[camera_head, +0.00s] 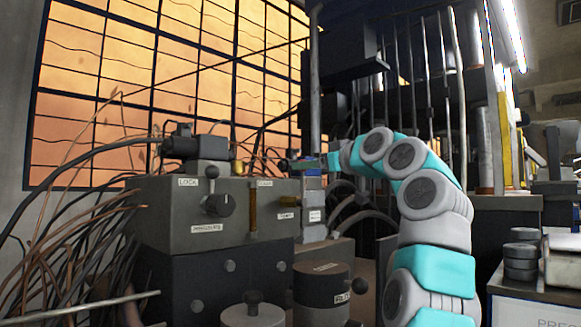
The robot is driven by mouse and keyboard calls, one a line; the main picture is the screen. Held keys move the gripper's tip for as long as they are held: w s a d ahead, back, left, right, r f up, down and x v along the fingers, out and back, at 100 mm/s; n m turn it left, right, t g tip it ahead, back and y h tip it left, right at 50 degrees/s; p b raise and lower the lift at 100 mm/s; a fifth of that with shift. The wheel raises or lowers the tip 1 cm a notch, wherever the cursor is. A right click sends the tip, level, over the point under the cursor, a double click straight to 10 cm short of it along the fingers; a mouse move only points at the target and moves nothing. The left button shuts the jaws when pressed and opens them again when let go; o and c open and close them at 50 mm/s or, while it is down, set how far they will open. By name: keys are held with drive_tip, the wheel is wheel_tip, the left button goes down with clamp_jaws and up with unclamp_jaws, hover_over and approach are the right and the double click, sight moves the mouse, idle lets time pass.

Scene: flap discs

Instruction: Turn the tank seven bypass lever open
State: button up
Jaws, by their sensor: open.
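A grey control box (190,235) stands left of centre. Beside the knob is a brass-coloured vertical bar (253,208). Small labels sit near both; one at the top left seems to read LOCK, and the others are too small to read surely. I cannot tell which part is the tank seven bypass lever. My gripper (287,163) is at the end of my teal and grey arm, above the right side of the box. It is small in view, and I see nothing held in it.
A black device (190,143) sits on top of the box, with many loose cables at left. Tall pipes and a dark housing (343,75) rise behind my arm. Stacked discs (521,255) are at right.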

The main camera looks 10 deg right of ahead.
drive_tip(key=p+x, duration=0.3)
drive_tip(key=x, duration=0.4)
drive_tip(key=shift+c, duration=0.3)
clamp_jaws()
idle(1.0)
